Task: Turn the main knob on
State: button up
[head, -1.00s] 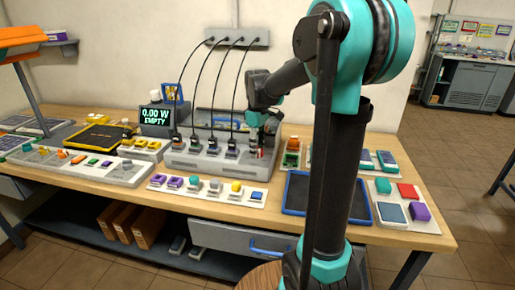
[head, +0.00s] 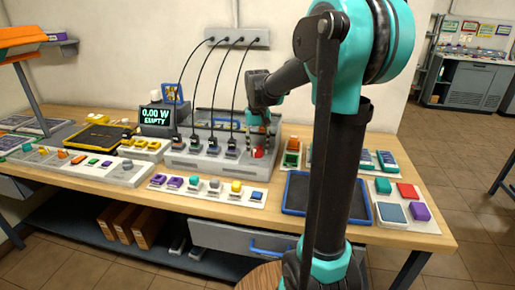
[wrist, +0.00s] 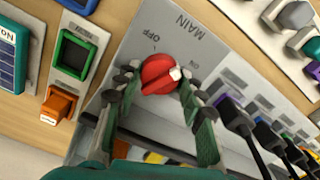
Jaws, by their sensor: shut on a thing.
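The red main knob (wrist: 156,74) sits on a grey panel face in the wrist view, below the printed words MAIN and OFF. Its white-tipped pointer faces right, away from the OFF mark and toward the side where ON is printed. My gripper (wrist: 157,78) has one finger on each side of the knob and is shut on it; the right fingertip hides part of the panel near the ON mark. In the head view the red knob (head: 258,153) shows at the right end of the grey power strip (head: 205,166), under my gripper (head: 260,145).
A display (head: 156,117) reads 0.00 W EMPTY. Black cables rise from several plugs left of the knob. A green-framed socket (wrist: 72,54) and an orange plug (wrist: 58,104) lie beside the panel. A blue-rimmed tray (head: 297,212) stands in front.

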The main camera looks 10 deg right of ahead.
aim_at(258, 147)
jog(key=shift+m, duration=2)
jog(key=o, duration=1.2)
jog(key=shift+r, duration=0.1)
notch_tip(258, 147, up, 12)
jog(key=shift+f, duration=0.1)
